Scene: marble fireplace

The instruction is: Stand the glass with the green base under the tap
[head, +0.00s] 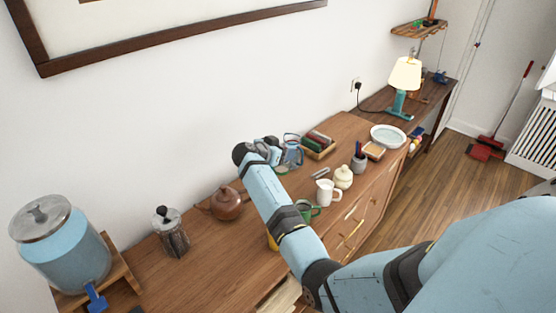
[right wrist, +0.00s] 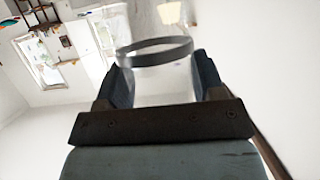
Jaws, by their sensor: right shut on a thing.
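A blue drinks dispenser (head: 62,245) with a metal lid stands on a wooden stand at the far left in the head view. Its blue tap (head: 95,298) points down near the bottom edge. My right gripper (head: 268,152) is over the back of the sideboard, partly hidden by its own wrist. In the right wrist view it is shut on a clear glass (right wrist: 163,88), which sits between both fingers. A dark grey band rings the glass's far end; I see no green on it. My left gripper is not in view.
A moka pot (head: 172,235) and a brown teapot (head: 227,203) stand between the dispenser and my right arm. A blue-tinted glass jug (head: 293,152) is close beside the gripper. A green mug (head: 306,210) and white creamer (head: 326,192) stand right of my forearm.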

